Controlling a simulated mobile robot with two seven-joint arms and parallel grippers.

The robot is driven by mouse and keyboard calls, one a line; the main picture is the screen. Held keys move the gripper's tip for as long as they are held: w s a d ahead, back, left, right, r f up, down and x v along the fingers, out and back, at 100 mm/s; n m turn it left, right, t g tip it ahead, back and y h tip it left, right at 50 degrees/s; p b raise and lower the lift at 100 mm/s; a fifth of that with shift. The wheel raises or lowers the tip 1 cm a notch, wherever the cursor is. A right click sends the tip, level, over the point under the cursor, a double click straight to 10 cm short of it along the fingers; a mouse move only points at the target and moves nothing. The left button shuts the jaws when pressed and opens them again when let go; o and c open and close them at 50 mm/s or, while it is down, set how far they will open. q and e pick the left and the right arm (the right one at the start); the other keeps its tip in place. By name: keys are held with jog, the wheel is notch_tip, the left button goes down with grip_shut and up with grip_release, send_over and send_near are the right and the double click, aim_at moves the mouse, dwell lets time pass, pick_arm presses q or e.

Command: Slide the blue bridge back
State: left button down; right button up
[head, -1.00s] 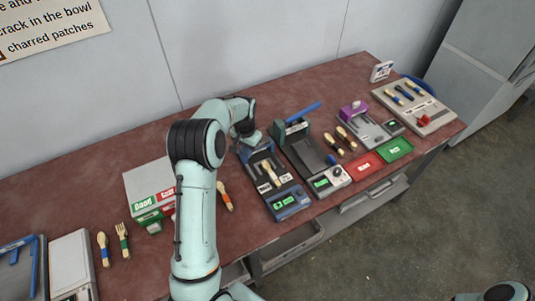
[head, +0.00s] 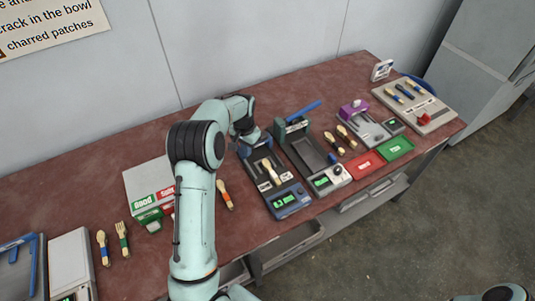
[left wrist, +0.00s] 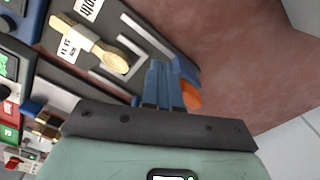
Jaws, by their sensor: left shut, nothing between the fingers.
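The blue-fronted press (head: 288,200) stands on the table, right of my left arm. A wooden spoon (head: 271,172) lies on its dark bed between two white labels; the spoon also shows in the left wrist view (left wrist: 98,48). The blue bridge (head: 243,151) appears to be at the back end of the bed, partly hidden by my left gripper. Blue parts (left wrist: 184,70) show beside the fingers in the left wrist view. My left gripper (left wrist: 165,85) is shut and empty, low at the back of the press; contact cannot be told. My right gripper is out of view.
A green press (head: 310,155) with a raised blue lever stands close on the right. A purple-topped device (head: 356,112), red tray (head: 366,165) and green tray (head: 397,148) are further right. A white box (head: 150,185) and loose cutlery lie left.

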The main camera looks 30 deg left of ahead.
pick_arm(q)
notch_tip(320, 180, up, 7)
jog(key=shift+w+p, duration=0.15)
jog(key=shift+p, duration=0.15)
dwell(0.5)
dwell(0.5)
